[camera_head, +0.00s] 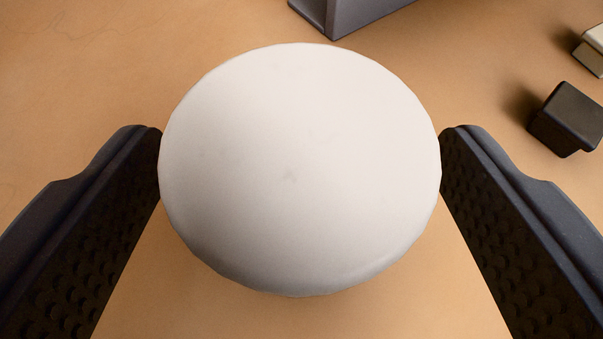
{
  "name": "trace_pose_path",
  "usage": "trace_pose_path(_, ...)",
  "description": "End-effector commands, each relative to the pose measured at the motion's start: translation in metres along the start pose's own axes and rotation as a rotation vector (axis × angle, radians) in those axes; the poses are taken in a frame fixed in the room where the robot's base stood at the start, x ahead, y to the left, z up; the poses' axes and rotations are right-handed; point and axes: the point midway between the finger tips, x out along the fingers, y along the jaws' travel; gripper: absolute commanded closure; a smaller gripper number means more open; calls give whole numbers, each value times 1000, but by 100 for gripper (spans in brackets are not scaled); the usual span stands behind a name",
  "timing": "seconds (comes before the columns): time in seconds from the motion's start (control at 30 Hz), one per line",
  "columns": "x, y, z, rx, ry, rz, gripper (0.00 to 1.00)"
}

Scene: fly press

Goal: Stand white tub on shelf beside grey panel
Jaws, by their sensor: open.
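A round white object (300,165), which looks like the white tub seen from its end, fills the middle of the view. My gripper (300,150) is open, with one dark finger on each side of it. The fingertips come right up to its left and right edges in the picture. I cannot tell whether they touch it. The round face hides the rest of the tub and what it rests on. I cannot make out a shelf or a grey panel for certain.
A grey block-like thing (345,15) is cut off by the top edge. A black block (567,119) lies at the right, with a pale and dark piece (592,48) above it at the edge. The tan surface (90,70) is clear at the upper left.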

Motion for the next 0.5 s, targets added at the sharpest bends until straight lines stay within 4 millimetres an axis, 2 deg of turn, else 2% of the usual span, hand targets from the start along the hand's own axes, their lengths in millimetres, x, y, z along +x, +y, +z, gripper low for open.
trace_pose_path(0.3,-50,0,0,0,0,0,25)
trace_pose_path(0.5,-74,0,-1,0,0,-1,25)
